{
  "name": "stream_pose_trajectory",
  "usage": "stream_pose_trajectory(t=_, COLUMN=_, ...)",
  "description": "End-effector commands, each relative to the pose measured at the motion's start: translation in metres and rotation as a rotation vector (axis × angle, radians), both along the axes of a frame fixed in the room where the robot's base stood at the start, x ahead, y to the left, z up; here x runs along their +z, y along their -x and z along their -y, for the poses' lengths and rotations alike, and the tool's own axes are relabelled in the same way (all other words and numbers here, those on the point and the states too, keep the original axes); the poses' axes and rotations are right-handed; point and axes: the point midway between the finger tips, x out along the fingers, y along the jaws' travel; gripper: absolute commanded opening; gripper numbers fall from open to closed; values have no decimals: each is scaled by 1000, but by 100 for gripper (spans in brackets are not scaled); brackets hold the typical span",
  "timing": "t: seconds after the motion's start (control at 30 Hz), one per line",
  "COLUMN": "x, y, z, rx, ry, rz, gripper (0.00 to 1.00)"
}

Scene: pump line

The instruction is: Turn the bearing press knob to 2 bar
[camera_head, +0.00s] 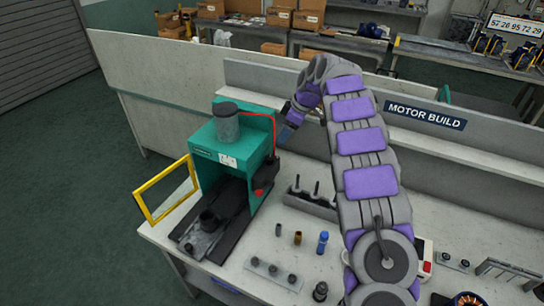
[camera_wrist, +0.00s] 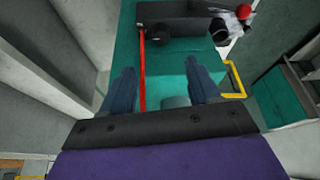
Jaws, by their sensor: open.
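The bearing press (camera_head: 207,146) is a teal frame with a grey cylinder (camera_head: 227,122) on top and a white label (camera_head: 227,159) on its front. In the wrist view the teal press body (camera_wrist: 170,65) lies beyond my gripper (camera_wrist: 161,85). Its two dark fingers are apart. A short grey-teal round part (camera_wrist: 176,101) shows between them, partly covered by the gripper's base; I cannot tell whether it is the knob. No pressure scale is readable.
A red hose (camera_head: 273,130) runs from the cylinder down the press's right side, close to my gripper. A yellow-framed guard (camera_head: 167,190) stands out at the left. A dark rack (camera_head: 312,203) and several small parts stand on the bench. A low grey wall (camera_head: 265,78) runs behind.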

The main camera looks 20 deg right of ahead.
Motion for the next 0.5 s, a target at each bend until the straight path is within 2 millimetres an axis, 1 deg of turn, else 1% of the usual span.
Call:
stream_pose_trajectory(t=0.03, x=-11, y=-1, z=-3, rx=-1, ry=-1, rz=-3, gripper=61)
stream_pose_trajectory(t=0.2, x=-43, y=-8, z=-13, rx=-1, ry=-2, rz=-6, gripper=61)
stream_pose_trajectory(t=0.4, x=-80, y=-17, z=-25, rx=0, ry=-4, rz=-7, gripper=61)
stream_pose_trajectory(t=0.5, x=-94, y=-22, z=-30, rx=-3, ry=-3, rz=-3, gripper=61)
